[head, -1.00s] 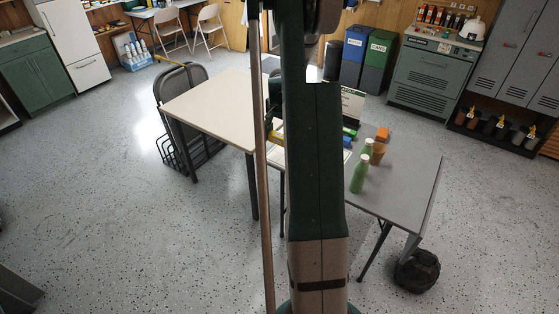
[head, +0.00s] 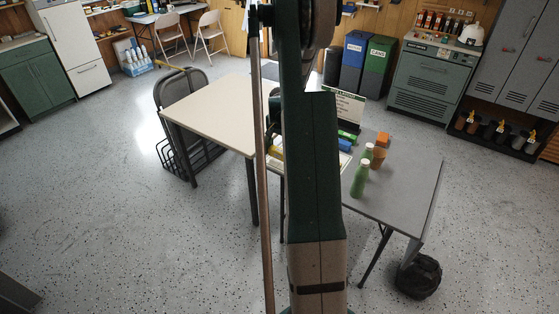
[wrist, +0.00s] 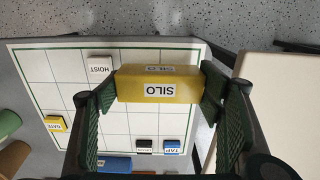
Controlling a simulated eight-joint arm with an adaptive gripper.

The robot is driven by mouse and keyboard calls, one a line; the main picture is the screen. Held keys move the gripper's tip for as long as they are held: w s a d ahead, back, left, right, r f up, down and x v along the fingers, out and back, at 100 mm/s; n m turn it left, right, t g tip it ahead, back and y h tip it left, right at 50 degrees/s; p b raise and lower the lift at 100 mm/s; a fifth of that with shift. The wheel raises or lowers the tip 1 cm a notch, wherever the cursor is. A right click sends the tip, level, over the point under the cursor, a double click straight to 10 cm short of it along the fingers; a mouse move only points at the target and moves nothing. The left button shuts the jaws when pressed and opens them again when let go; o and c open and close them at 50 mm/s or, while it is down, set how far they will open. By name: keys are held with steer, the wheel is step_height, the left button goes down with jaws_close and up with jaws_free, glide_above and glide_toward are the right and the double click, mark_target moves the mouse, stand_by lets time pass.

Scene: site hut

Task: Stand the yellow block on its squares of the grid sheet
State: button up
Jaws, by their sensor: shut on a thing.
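The yellow block (wrist: 159,88), labelled SILO, is between the green finger pads of my gripper (wrist: 160,92) in the wrist view. My gripper is shut on it, with the label facing the camera. The block lies across the upper right part of the white grid sheet (wrist: 42,78) in that view and covers some squares. I cannot tell whether it touches the sheet. In the head view, my own arm hides most of the sheet and my gripper.
On the sheet are a white HOIST block (wrist: 100,68), a small yellow block (wrist: 55,124), a blue TAP block (wrist: 172,147) and a dark block (wrist: 143,147).

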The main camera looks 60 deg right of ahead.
mark_target(279, 159)
steer(key=shift+f, duration=0.25)
steer(key=shift+f, duration=1.8)
steer(key=shift+f+b, duration=0.1)
steer(key=shift+b, duration=0.25)
steer(key=o, duration=0.9)
step_height(279, 159, up, 12)
steer(key=shift+r+p, duration=0.15)
steer(key=shift+p, duration=0.6)
